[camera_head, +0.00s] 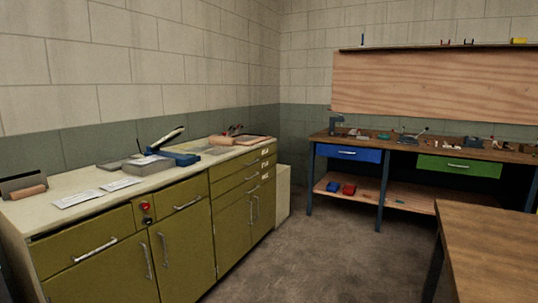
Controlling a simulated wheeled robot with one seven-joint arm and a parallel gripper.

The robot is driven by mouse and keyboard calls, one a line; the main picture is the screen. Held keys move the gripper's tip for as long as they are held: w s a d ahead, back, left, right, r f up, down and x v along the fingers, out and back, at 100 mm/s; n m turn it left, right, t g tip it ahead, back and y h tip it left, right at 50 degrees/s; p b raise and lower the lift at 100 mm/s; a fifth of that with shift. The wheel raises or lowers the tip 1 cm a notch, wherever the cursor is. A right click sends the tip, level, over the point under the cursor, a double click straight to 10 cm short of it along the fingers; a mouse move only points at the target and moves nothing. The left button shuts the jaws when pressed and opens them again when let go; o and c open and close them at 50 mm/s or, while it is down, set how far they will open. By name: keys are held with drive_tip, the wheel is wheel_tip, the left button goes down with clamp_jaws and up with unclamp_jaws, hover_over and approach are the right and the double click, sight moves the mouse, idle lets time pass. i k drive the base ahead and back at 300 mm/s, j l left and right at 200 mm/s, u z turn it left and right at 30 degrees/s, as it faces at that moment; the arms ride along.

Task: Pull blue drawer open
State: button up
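The blue drawer (336,154) is under the left part of the wooden workbench (430,151) against the far wall. It has a light horizontal handle and looks shut, its front about level with the bench frame. My gripper is not in view, and nothing is seen touching the drawer.
A green drawer (459,167) is at the bench's right. Red and blue bins (349,189) sit on its lower shelf. Olive cabinets (187,221) line the left wall. A wooden table (495,240) stands at front right. Grey floor (331,256) between them is clear.

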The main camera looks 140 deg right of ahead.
sight(356, 152)
drive_tip(key=z, duration=5.4)
drive_tip(key=i+u, duration=0.1)
drive_tip(key=i, duration=3.8)
drive_tip(key=i+z, duration=0.1)
drive_tip(key=i, duration=0.55)
drive_tip(key=i+j, duration=0.1)
drive_tip(key=i, duration=0.5)
drive_tip(key=i+j+z, duration=0.15)
drive_tip(key=i, duration=0.5)
